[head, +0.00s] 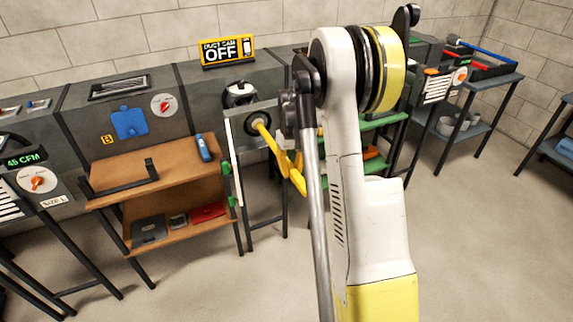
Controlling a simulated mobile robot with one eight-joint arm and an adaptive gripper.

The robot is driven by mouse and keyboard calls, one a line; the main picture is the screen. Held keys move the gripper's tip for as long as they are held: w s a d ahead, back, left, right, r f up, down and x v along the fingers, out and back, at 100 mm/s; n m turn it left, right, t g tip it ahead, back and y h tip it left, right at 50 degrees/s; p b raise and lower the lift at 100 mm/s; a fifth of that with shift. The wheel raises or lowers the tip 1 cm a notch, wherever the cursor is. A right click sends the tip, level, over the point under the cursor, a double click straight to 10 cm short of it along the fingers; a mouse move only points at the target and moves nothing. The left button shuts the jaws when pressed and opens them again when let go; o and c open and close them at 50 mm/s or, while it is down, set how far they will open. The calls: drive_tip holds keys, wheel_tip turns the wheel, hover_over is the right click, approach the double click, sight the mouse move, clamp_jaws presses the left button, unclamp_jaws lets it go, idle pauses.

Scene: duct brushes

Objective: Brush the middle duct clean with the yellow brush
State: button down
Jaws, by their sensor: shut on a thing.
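The yellow brush (268,138) shows as a yellow shaft that slants up and left to a round dark opening (251,122) in the front of the duct (271,116) under the sign. Its far end is at or inside the opening, and I cannot see bristles. More yellow shows at its near end, close to my arm. My gripper (287,148) is shut on the brush in front of the opening. My arm and a grey pole partly hide the grip.
A "DUCT CAM OFF" sign (228,51) stands on the duct. A wooden shelf cart (150,168) with a blue item stands at left, and a green shelf (368,163) stands behind my arm. A table (497,82) with tools is at right. Floor is clear at lower right.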

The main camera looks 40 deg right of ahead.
drive_tip(key=s+a, duration=0.2)
drive_tip(key=s, duration=0.7)
drive_tip(key=s+a, duration=0.2)
drive_tip(key=s, duration=0.8)
drive_tip(key=shift+s+a+b, duration=0.25)
drive_tip(key=shift+a+b, duration=0.1)
